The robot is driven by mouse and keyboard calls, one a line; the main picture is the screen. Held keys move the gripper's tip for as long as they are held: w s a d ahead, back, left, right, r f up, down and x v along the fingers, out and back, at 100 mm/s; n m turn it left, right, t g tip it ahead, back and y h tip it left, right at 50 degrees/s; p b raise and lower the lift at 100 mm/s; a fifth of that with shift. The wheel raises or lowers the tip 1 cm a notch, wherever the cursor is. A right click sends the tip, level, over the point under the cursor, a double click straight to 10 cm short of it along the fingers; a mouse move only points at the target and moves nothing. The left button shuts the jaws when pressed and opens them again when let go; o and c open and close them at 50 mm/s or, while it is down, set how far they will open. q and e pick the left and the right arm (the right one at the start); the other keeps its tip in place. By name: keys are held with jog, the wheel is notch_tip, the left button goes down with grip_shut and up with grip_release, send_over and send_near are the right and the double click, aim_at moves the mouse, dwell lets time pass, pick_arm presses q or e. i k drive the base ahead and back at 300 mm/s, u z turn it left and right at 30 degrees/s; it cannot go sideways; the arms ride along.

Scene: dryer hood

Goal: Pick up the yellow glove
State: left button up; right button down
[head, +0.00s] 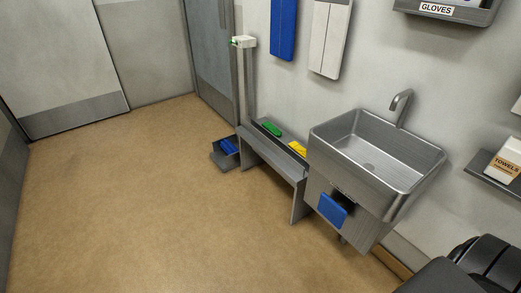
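A small yellow item (298,148) lies in the narrow trough on top of the grey bench, just left of the sink. It is too small to tell whether it is a glove. A grey holder labelled GLOVES (449,11) is on the wall at the top right, cut off by the picture edge. Small coloured bits show at its top, but I cannot make out what they are. Neither of my grippers is in view.
A metal sink (376,163) with a blue front panel (332,210) stands right of the grey bench (263,158). A green item (271,129) lies on the bench. A blue item sits in a floor tray (222,162). A TOWELS box (506,160) is at right. Open floor lies left.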

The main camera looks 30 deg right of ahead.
aim_at(295, 145)
jog(key=u, duration=0.05)
jog(key=i, duration=5.25)
jog(key=z, duration=4.7)
